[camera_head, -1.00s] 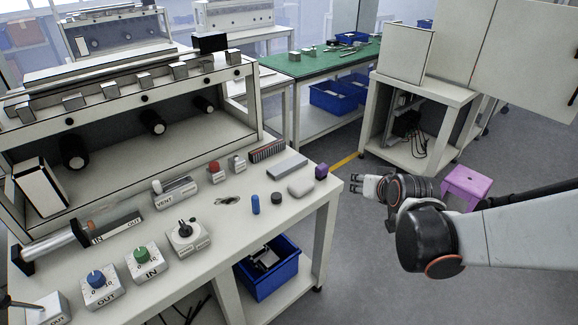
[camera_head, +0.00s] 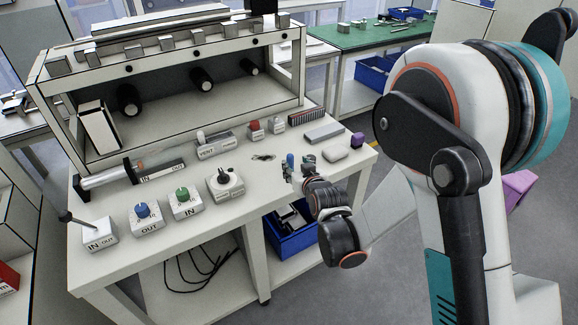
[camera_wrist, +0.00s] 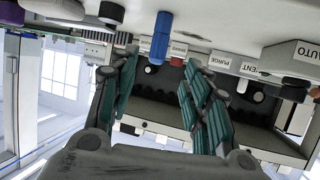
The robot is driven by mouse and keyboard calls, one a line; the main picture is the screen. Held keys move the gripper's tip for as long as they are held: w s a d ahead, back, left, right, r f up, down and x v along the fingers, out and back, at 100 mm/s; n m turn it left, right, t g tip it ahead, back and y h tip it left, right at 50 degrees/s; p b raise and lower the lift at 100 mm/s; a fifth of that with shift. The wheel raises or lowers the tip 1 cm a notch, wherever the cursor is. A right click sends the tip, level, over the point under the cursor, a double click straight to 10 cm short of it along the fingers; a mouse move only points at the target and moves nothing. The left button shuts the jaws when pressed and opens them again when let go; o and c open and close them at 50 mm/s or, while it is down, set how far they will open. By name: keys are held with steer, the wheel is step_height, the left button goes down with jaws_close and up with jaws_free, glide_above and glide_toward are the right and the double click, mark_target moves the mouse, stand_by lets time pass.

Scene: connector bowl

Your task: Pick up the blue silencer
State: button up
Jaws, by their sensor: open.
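The blue silencer (camera_head: 290,160) is a small blue cylinder standing upright on the white workbench (camera_head: 225,250). It also shows in the wrist view (camera_wrist: 160,38), where the scene appears upside down. My gripper (camera_head: 299,172) is low over the bench's front part, close to the silencer. In the wrist view my gripper (camera_wrist: 160,65) has its two green-padded fingers wide apart, with nothing between the pads. The silencer appears in the gap between the fingertips; how far beyond them it stands is unclear. In the head view the gripper partly covers the silencer's lower part.
A black cap (camera_wrist: 111,14) stands beside the silencer. A grey-white rounded block (camera_head: 335,153), a purple piece (camera_head: 357,139) and a flat grey box (camera_head: 324,132) lie to the right. A switch box with a black knob (camera_head: 224,183) stands left. A blue bin (camera_head: 290,243) sits below.

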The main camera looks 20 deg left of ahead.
mark_target(291, 158)
steer(key=b+x, duration=0.1)
steer(key=x, duration=0.3)
steer(key=b+x, duration=0.2)
steer(key=x, duration=0.2)
steer(key=shift+w+a+r, duration=0.1)
steer(key=shift+w+a, duration=0.05)
steer(key=shift+w, duration=0.35)
steer(key=c, duration=1)
